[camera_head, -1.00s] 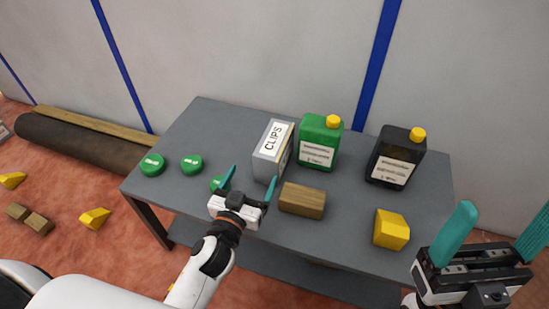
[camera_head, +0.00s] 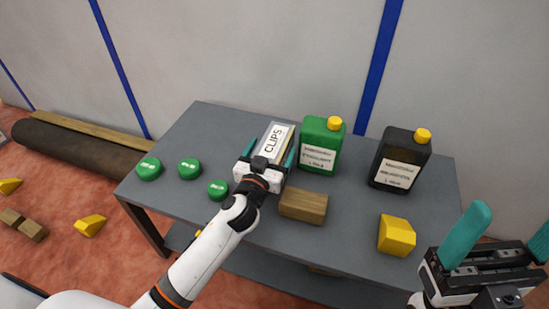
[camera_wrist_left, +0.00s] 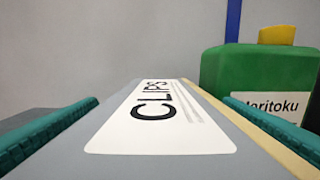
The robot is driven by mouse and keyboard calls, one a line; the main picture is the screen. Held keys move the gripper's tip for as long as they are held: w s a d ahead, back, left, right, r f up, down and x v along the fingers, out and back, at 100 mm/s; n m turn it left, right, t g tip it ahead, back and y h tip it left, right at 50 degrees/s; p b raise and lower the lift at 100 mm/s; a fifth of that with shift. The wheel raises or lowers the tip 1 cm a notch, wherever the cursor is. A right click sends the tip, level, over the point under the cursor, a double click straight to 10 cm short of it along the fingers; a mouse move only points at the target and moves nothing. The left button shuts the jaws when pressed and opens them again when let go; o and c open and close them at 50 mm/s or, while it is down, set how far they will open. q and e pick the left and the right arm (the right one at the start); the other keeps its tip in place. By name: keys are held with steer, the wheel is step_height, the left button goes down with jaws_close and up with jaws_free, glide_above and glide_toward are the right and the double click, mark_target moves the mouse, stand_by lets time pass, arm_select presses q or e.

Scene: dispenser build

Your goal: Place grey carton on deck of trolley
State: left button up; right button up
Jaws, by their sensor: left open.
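The grey carton (camera_head: 270,137) with a white "CLIPS" label stands on the grey table (camera_head: 335,221), just left of the green canister. My left gripper (camera_head: 268,153) is open, with its teal fingers on either side of the carton's top. In the left wrist view the carton's top (camera_wrist_left: 120,160) lies between the two fingers; whether they touch it I cannot tell. The gripper hides the carton's lower front. My right gripper (camera_head: 510,225) is at the lower right, open and empty, partly cut off by the frame edge. I cannot make out a trolley.
A green canister (camera_head: 320,145) stands close beside the carton. A black canister (camera_head: 400,157), a wooden block (camera_head: 304,205), a yellow wedge (camera_head: 397,235) and several green discs (camera_head: 189,168) are on the table. Wedges, blocks and a dark roll (camera_head: 80,145) lie on the floor.

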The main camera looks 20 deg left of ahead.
arm_select(q)
steer(key=shift+w, duration=0.15)
steer(key=c, duration=1.5)
steer(key=shift+o, duration=0.2)
steer(key=shift+r, duration=0.1)
steer(key=shift+r, duration=0.15)
